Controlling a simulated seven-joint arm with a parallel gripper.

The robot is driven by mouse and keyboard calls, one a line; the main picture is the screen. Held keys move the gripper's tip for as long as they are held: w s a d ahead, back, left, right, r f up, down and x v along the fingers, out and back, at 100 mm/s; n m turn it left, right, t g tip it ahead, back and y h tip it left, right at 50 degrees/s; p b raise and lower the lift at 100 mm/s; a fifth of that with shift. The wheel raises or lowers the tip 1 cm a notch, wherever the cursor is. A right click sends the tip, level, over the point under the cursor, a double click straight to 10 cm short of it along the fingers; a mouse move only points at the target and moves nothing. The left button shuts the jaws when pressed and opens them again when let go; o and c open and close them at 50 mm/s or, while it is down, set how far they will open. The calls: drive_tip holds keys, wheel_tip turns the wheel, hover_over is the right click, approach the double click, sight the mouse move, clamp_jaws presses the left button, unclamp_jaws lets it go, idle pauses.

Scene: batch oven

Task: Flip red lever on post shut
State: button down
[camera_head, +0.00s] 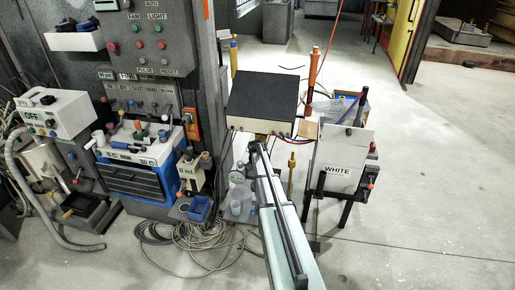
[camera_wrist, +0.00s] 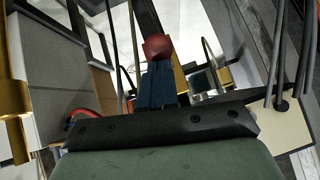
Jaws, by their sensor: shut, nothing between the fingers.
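A red rounded knob (camera_wrist: 157,47) is in the upper middle of the wrist view, just beyond my fingertips. Whether it touches them I cannot tell. My gripper (camera_wrist: 160,72) is shut and empty, its dark fingers together and pointing toward the knob. In the head view an orange-red upright handle (camera_head: 314,66) stands on a dark post behind the black-topped box. I cannot tell whether it is the same part as the knob. My arm runs up from the bottom in the head view, and its end lies in front of the box, with the fingers not clearly visible.
The black-topped box (camera_head: 263,97) stands beyond my arm's end, with red and blue cables at its side. A panel marked WHITE (camera_head: 343,160) stands to the right. A blue-fronted unit (camera_head: 138,180) and loose cables (camera_head: 190,236) are at left. Open floor lies right.

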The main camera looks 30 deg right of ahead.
wheel_tip(320, 180, down, 6)
drive_tip(key=shift+s+a, duration=0.25)
drive_tip(key=shift+a, duration=0.05)
idle(0.4)
drive_tip(key=shift+f, duration=0.1)
idle(0.4)
drive_tip(key=shift+s, duration=0.1)
drive_tip(key=s+a+r, duration=0.2)
drive_tip(key=s+a, duration=0.3)
drive_tip(key=s, duration=0.2)
drive_tip(key=shift+s+a+r, duration=0.2)
drive_tip(key=shift+s+a, duration=0.15)
drive_tip(key=shift+a, duration=0.05)
idle(0.5)
